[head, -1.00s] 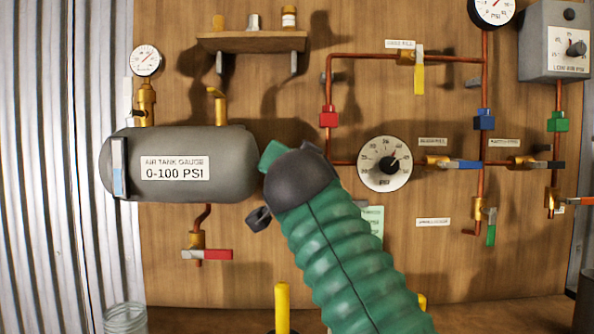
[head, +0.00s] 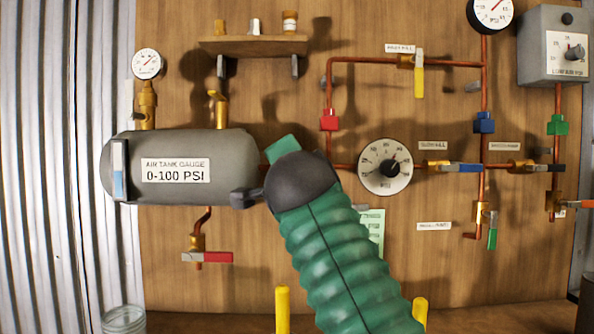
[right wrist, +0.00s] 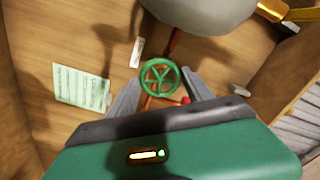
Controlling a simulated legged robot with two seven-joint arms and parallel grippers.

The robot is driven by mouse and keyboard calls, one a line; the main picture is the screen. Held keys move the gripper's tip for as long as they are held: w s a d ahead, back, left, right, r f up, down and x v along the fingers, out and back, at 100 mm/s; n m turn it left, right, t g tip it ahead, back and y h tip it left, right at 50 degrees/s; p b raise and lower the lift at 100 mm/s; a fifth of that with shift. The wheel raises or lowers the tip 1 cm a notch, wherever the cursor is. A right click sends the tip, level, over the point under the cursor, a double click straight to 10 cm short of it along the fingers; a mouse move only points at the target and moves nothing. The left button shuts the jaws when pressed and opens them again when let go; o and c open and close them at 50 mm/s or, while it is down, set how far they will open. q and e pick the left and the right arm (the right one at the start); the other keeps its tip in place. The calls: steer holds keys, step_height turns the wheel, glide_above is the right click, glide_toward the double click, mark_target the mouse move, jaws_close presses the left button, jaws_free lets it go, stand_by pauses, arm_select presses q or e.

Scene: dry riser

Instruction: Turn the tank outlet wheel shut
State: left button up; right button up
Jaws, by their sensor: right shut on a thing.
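The green outlet wheel (right wrist: 160,77) shows in the right wrist view, on a copper pipe below the grey air tank (right wrist: 200,14). My right gripper (right wrist: 161,79) has one finger on each side of the wheel and is shut on it. In the head view the tank (head: 225,150) is at the left, labelled 0-100 PSI. There my green right arm covers the middle and hides the wheel; a dark part of the gripper shows left of the wrist. My left gripper is in neither view.
A red-handled valve (head: 215,257) hangs under the tank. A round dial (head: 385,167) and copper pipes with coloured valves fill the board right of my arm. A small shelf (head: 253,44) is above. Yellow posts (head: 282,310) and a glass jar (head: 124,320) stand low in front.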

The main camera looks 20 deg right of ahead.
steer(key=shift+f, duration=0.1)
steer(key=o, duration=1.3)
steer(key=shift+w+d, duration=0.1)
steer(key=shift+w, duration=0.05)
steer(key=shift+o, duration=0.2)
steer(key=shift+s, duration=0.2)
steer(key=b+v, duration=0.4)
steer(key=v, duration=0.7)
steer(key=shift+s+b, duration=0.3)
steer(key=shift+b, duration=0.1)
